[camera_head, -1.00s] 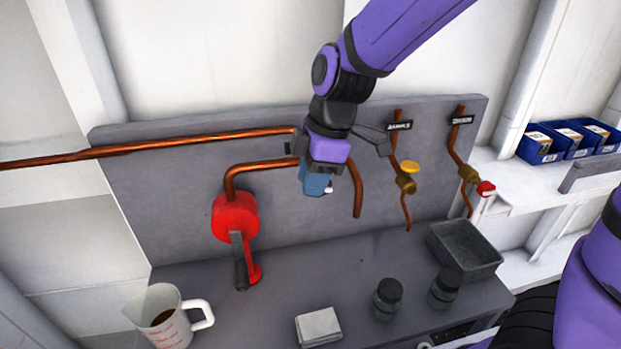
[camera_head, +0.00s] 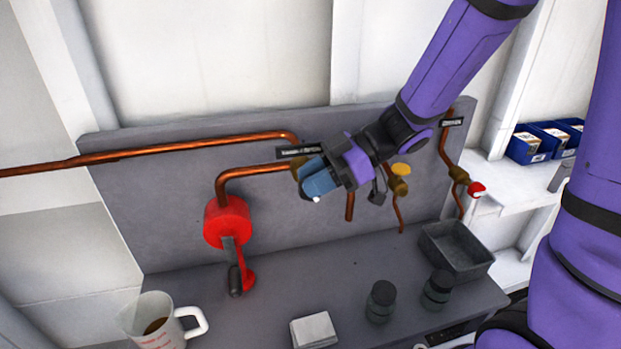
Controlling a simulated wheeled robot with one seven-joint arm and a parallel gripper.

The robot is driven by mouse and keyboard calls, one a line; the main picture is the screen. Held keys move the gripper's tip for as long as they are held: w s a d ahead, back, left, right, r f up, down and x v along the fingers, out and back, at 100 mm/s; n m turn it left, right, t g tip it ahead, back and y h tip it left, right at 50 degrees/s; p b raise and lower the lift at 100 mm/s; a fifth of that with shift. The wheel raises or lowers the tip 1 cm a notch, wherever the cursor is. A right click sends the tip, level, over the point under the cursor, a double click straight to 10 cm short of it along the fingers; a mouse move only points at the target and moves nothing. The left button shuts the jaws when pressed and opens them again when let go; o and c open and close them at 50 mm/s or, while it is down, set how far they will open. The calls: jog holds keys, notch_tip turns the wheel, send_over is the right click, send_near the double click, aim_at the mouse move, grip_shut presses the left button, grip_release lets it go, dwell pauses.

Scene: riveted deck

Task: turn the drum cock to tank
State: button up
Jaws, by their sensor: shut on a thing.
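The drum cock (camera_head: 296,171) is on the grey back panel where copper pipes meet. Only a sliver of its brass body shows beside my gripper, and its handle is hidden. A dark label plate (camera_head: 299,151) sits just above it, its lettering too small to read. My gripper (camera_head: 318,182) reaches in from the upper right, its blue-grey end over the cock and pointing left. It is shut on the cock's handle, though the jaws' contact is covered. Copper pipes run left from the cock, and another stub (camera_head: 350,207) hangs down to its right.
A red hand pump (camera_head: 227,222) is left of the cock. A yellow-knobbed valve (camera_head: 400,171) and a red-knobbed valve (camera_head: 476,188) are to the right. A measuring jug (camera_head: 155,325), white pad (camera_head: 313,330), two dark jars (camera_head: 380,300) and a grey tray (camera_head: 456,250) stand below.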

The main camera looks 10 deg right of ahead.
jog(key=shift+d+f+y, duration=0.1)
jog(key=shift+d+y, duration=0.1)
jog(key=shift+y, duration=0.8)
jog(key=o, duration=0.9)
jog(key=v, duration=1)
jog(key=shift+d+f, duration=0.1)
jog(key=shift+d, duration=0.35)
